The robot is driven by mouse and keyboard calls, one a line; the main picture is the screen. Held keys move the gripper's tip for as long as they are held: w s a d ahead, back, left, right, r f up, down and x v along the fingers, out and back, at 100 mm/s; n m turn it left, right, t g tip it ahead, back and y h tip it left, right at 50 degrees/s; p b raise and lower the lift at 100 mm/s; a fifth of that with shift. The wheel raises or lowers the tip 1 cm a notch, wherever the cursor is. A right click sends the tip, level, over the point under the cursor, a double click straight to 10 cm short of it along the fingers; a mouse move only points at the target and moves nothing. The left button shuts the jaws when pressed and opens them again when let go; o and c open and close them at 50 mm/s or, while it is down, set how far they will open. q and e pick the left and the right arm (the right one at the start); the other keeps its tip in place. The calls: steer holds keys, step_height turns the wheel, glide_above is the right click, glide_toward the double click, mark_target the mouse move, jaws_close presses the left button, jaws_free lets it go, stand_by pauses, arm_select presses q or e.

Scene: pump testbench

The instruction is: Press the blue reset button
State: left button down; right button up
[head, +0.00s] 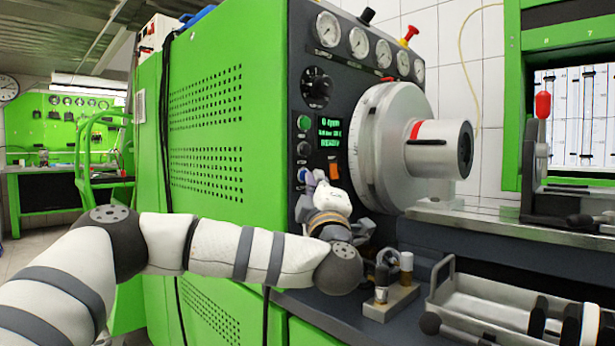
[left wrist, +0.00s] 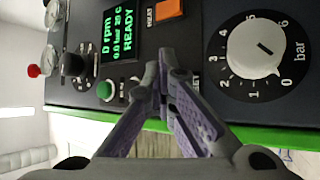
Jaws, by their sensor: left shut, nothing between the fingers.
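The blue reset button (head: 302,174) shows in the head view on the dark control panel, below a green button (head: 304,122) and a dark button (head: 304,148). My left gripper (head: 311,184) is right at the panel beside the blue button. In the left wrist view its fingers (left wrist: 165,72) are closed together and empty, pointing at the panel. They cover the place beside the partly visible reset label, so the blue button is hidden there. I cannot tell whether the fingertips touch it. My right gripper is in neither view.
In the left wrist view, a white pressure dial (left wrist: 255,50) is right of the fingers, with the lit display (left wrist: 122,35) and orange switch (left wrist: 170,8) above. The silver pump cylinder (head: 390,140) stands close right of the panel. A fittings block (head: 392,300) and metal tray (head: 480,306) lie below.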

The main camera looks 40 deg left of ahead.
arm_select(q)
steer(key=shift+s+d, duration=0.15)
steer(key=shift+d, duration=0.7)
steer(key=shift+d, duration=0.15)
steer(key=d, duration=0.4)
steer(key=shift+s+d+p, duration=0.15)
steer(key=shift+d+p, duration=0.2)
steer(key=shift+d, duration=0.05)
